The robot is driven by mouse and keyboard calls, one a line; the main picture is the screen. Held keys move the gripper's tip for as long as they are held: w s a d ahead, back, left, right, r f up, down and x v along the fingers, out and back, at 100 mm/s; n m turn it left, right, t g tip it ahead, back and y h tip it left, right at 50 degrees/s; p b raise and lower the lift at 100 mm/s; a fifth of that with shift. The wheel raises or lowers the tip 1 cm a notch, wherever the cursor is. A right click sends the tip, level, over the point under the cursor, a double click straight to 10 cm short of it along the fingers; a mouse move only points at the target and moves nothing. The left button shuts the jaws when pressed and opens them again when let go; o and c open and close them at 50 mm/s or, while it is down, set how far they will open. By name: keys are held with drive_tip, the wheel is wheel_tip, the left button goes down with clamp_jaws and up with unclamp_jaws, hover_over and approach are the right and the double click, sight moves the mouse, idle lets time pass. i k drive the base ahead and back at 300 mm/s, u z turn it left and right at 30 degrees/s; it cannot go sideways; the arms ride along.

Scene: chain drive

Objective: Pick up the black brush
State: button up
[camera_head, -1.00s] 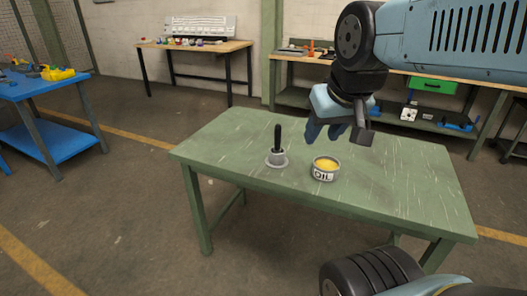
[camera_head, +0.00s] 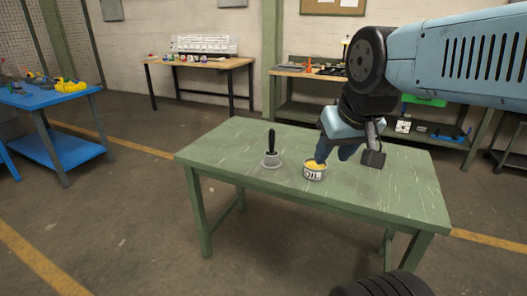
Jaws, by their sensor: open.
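The black brush (camera_head: 271,141) stands upright in a small grey holder (camera_head: 271,162) on the green table (camera_head: 230,150). Its dark handle points up and its lower end is hidden in the holder. To the right of it stands a round tin marked OIL (camera_head: 314,173) with yellow contents. My gripper (camera_head: 333,160) is open and empty. It hangs above and right of the brush, with its fingers in front of or over the tin's right side in the picture. I cannot tell whether it touches the tin.
The rest of the green table top is mostly clear. A blue table (camera_head: 60,100) with tools and a yellow item stands at the left. Workbenches (camera_head: 200,63) with small items line the back wall, away from the green table.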

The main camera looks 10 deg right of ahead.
sight(272, 133)
drive_tip(key=z, duration=0.1)
drive_tip(key=i, duration=0.9)
drive_tip(key=u, duration=0.05)
